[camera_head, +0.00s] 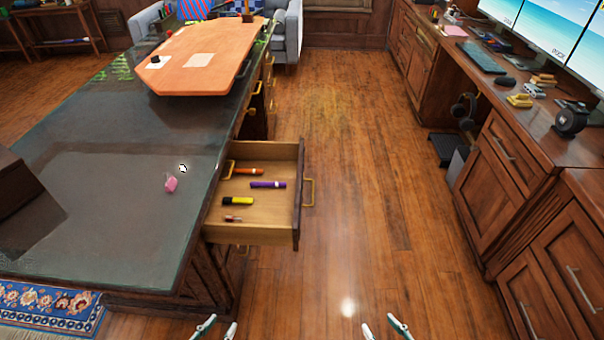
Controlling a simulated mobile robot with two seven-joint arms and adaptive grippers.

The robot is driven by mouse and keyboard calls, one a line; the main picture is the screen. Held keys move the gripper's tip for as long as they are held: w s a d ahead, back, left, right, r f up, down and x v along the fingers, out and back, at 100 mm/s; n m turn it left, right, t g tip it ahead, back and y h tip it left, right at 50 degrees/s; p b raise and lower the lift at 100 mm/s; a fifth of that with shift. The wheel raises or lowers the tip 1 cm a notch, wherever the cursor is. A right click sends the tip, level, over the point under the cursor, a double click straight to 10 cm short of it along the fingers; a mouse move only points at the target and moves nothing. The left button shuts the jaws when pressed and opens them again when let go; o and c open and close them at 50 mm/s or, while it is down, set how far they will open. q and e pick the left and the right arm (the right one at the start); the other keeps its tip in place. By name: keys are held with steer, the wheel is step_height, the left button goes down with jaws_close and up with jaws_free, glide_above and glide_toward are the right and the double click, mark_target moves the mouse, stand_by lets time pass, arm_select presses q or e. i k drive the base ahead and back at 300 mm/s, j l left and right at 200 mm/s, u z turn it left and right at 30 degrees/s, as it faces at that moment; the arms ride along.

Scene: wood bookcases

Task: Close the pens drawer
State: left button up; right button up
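The pens drawer (258,222) stands pulled out from the right side of the glass-topped desk (110,225). In it lie an orange pen (249,171), a purple marker (268,185), a yellow and black highlighter (237,201) and a small red item (232,219). A brass handle (309,192) is on its front panel. My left gripper (214,328) shows at the bottom edge, fingers apart, empty, below the drawer. My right gripper (385,328) shows at the bottom edge to the right, fingers apart and empty. Neither touches the drawer.
A pink object (171,184) and a small white item (183,168) lie on the desk. An orange board (203,55) lies at its far end. Wooden cabinets (497,185) line the right side. Open wood floor (375,190) lies between.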

mark_target(274, 216)
steer(key=i+l+u, duration=0.1)
steer(key=l+u, duration=0.3)
steer(key=l, duration=0.45)
steer(key=i+l+u, duration=0.4)
steer(key=u, duration=0.25)
steer(key=l, duration=0.1)
